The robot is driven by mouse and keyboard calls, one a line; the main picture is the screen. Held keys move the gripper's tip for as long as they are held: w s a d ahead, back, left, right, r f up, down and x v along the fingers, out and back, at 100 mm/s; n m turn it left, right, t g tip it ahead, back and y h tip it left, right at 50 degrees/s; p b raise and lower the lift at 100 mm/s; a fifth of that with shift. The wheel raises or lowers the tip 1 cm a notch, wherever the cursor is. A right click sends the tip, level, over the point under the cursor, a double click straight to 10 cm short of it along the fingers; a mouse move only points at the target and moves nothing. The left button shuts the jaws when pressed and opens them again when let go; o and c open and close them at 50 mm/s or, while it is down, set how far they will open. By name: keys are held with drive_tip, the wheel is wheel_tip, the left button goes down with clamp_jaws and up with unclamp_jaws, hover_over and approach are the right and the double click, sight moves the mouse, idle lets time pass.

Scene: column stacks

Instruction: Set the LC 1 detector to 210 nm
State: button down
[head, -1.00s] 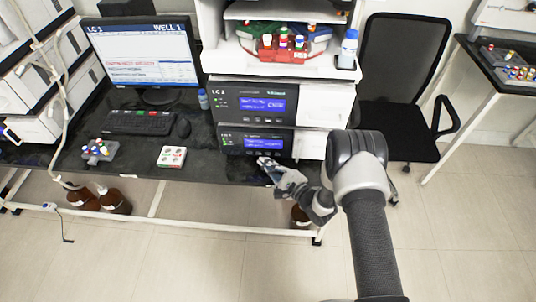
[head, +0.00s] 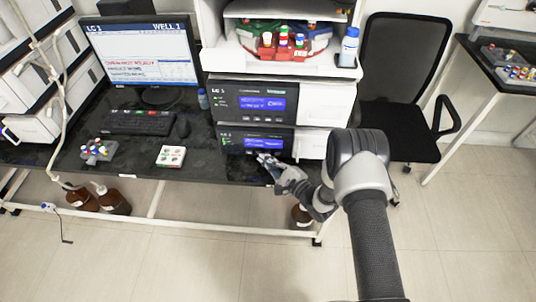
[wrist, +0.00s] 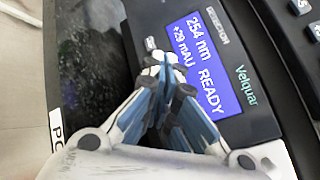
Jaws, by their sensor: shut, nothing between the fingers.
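The detector (wrist: 262,75) fills the right of the wrist view. Its blue display (wrist: 203,62) reads 254 nm, +29 mAU, READY. In the head view it appears to be the lower dark-fronted module (head: 230,140) of the LC 1 stack, with a lit display (head: 263,144). My gripper (head: 260,157) is at the lower front of this module. In the wrist view, the shut, empty fingers (wrist: 168,75) point at the panel beside the display. A small pale button (wrist: 151,43) shows just past the tips. The fingers hide other parts of the button row, and contact is unclear.
Another module marked LC 1 (head: 228,90) sits directly above. A monitor (head: 140,50), keyboard (head: 140,122), mouse (head: 182,128), white vial tray (head: 171,157) and small vial rack (head: 97,151) are on the dark bench left. A black chair (head: 405,75) stands right.

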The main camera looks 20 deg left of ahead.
drive_tip(key=shift+w, duration=0.25)
drive_tip(key=shift+s, duration=0.2)
idle(0.4)
drive_tip(key=shift+s+d, duration=0.15)
drive_tip(key=shift+s, duration=0.5)
drive_tip(key=shift+w, duration=0.2)
drive_tip(key=shift+w+b, duration=0.25)
drive_tip(key=shift+b, duration=0.1)
drive_tip(key=shift+w+a+b, duration=0.2)
drive_tip(key=shift+w+b, duration=0.1)
drive_tip(key=shift+w, duration=0.1)
idle(0.6)
drive_tip(key=shift+s, duration=0.1)
drive_tip(key=shift+s+d+p, duration=0.2)
drive_tip(key=shift+s+p, duration=0.1)
drive_tip(key=shift+s, duration=0.45)
